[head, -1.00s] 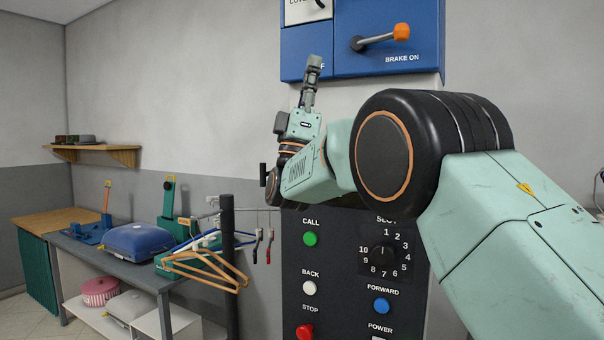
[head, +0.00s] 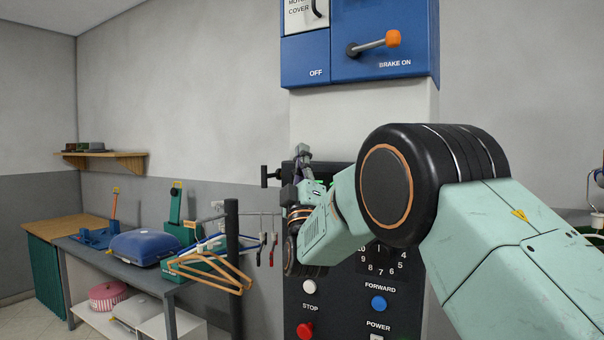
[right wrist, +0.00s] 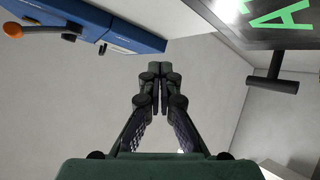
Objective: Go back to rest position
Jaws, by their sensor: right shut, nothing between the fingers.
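My right gripper (head: 303,158) is in the head view, in front of the upper left part of the black control panel (head: 345,331). It points upward and is shut and empty. In the right wrist view its two fingers (right wrist: 160,88) meet, with nothing between them. My right arm covers part of the panel, including the CALL button area and much of the slot dial. My left gripper is not in view.
Above is a blue box with an orange-tipped brake lever (head: 392,39). A rack holds wooden hangers (head: 215,270) left of the panel. A bench with a blue case (head: 143,248) stands further left. Bare wall lies between the shelf (head: 115,155) and the panel.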

